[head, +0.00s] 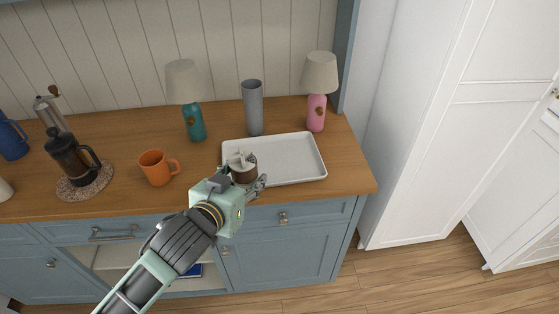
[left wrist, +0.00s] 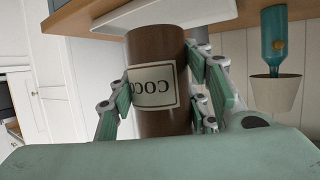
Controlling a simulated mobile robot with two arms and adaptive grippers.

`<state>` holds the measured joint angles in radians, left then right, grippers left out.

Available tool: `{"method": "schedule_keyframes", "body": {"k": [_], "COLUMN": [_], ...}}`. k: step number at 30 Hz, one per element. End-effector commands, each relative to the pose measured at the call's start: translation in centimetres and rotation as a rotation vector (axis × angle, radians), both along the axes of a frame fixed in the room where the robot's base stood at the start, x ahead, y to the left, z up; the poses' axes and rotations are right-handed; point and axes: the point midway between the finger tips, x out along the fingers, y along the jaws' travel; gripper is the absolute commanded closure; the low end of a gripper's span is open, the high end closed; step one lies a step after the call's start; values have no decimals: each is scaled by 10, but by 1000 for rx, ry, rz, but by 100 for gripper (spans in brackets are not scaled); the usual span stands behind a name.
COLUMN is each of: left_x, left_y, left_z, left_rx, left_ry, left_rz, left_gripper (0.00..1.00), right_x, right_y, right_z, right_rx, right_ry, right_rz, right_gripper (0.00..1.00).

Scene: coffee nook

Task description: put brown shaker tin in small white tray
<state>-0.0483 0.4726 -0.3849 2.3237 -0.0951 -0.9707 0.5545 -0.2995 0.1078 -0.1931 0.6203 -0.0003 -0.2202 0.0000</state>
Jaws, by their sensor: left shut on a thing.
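The brown shaker tin (head: 245,177) is in my left gripper (head: 250,171), at the front left corner of the small white tray (head: 292,161). In the left wrist view, which is upside down, the tin (left wrist: 157,52) has a pale label with dark letters. The fingers of my left gripper (left wrist: 160,92) close on it from both sides. The tray (left wrist: 120,15) shows behind the tin's base. I cannot tell whether the tin touches the tray. The gripper hides part of the tin in the head view. My right gripper is not in view.
A grey cylinder (head: 253,108) and a pink lamp (head: 317,112) stand behind the tray. A teal lamp (head: 195,122) is behind left, and an orange mug (head: 155,168) is to the left. A French press (head: 72,160) stands farther left. The tray's middle and right are empty.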

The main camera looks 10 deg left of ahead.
Motion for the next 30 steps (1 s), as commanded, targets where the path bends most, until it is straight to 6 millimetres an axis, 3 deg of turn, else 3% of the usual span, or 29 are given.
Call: {"method": "schedule_keyframes", "body": {"k": [1,6,12,30], "left_x": [15,47,64,160], "left_y": [1,4,8,41], "left_z": [6,19,25,-34], "left_rx": [11,20,23,23], "left_ry": [-8,1,11,12], "left_rz": [-18,-55,-68,-68], "left_gripper": [85,85,85,85], "right_x": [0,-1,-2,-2], "right_y": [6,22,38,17], "right_z": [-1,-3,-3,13], "right_rx": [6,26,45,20], "right_ry": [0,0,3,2], "right_rz": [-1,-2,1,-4], "right_gripper": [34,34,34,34]}}
